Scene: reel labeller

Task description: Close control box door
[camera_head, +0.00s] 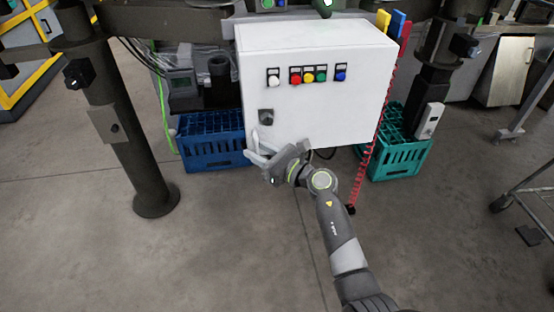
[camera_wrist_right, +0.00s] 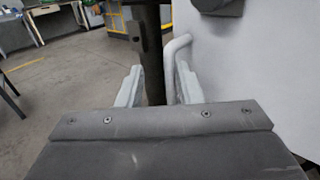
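The white control box (camera_head: 315,95) stands in the middle of the head view, with a row of coloured buttons and a dark latch (camera_head: 266,116) on its front door. No gap at the door's edge is clear to me, so I cannot tell how far it stands open. My right gripper (camera_head: 250,146) is at the door's lower left corner, with its fingers apart. In the right wrist view a white bent handle (camera_wrist_right: 178,48) shows close to the right finger of my gripper (camera_wrist_right: 159,68), and I cannot tell if they touch. My left gripper is not in view.
A blue crate (camera_head: 212,152) stands on the floor left of the box, and a teal crate (camera_head: 398,160) stands right of it. A red coiled cable (camera_head: 377,140) hangs by the box's right side. A dark post (camera_head: 118,120) stands at left.

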